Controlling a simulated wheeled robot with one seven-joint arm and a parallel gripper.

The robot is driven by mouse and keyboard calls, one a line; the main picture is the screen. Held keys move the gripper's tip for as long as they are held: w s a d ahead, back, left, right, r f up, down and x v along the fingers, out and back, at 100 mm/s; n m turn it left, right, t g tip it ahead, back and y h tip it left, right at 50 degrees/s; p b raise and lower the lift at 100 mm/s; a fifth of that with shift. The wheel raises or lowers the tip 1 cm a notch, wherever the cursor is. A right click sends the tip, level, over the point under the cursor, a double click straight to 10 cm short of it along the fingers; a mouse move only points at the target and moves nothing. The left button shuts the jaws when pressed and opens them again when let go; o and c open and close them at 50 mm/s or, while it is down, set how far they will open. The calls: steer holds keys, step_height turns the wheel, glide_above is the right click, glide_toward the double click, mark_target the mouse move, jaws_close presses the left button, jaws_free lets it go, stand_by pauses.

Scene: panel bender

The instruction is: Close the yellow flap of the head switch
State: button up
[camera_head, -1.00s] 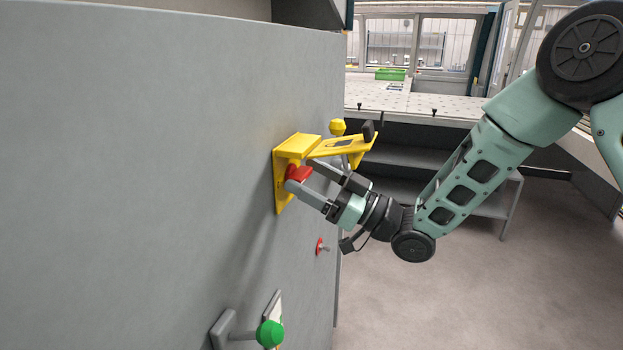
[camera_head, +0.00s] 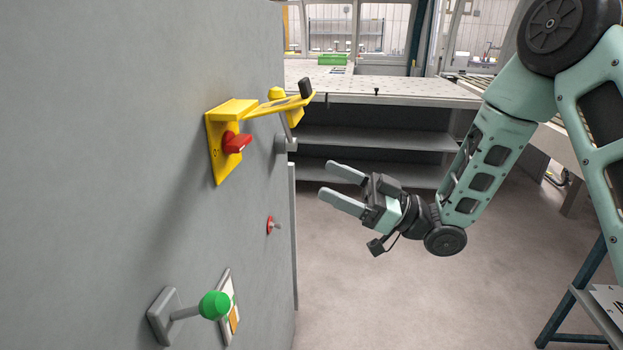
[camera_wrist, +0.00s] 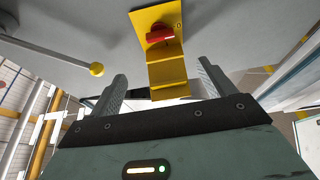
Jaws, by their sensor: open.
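The head switch (camera_head: 215,155) is a yellow plate on the grey cabinet wall with a red knob (camera_head: 237,143). Its yellow flap (camera_head: 277,104) is raised, sticking out from the top of the plate, so the red knob is exposed. My gripper (camera_head: 331,182) is open and empty, to the right of and lower than the switch, clear of the wall. In the wrist view the flap (camera_wrist: 168,75) and red knob (camera_wrist: 160,34) show ahead, between and beyond my two fingers (camera_wrist: 161,78).
A green knob on a lever (camera_head: 214,305) and a small red switch (camera_head: 271,225) are on the wall below. The grey wall (camera_head: 100,150) fills the left. A perforated table with shelves (camera_head: 400,90) stands behind. Open floor lies below my gripper.

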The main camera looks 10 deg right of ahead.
steer(key=shift+s+d+f, duration=0.2)
steer(key=shift+d, duration=0.3)
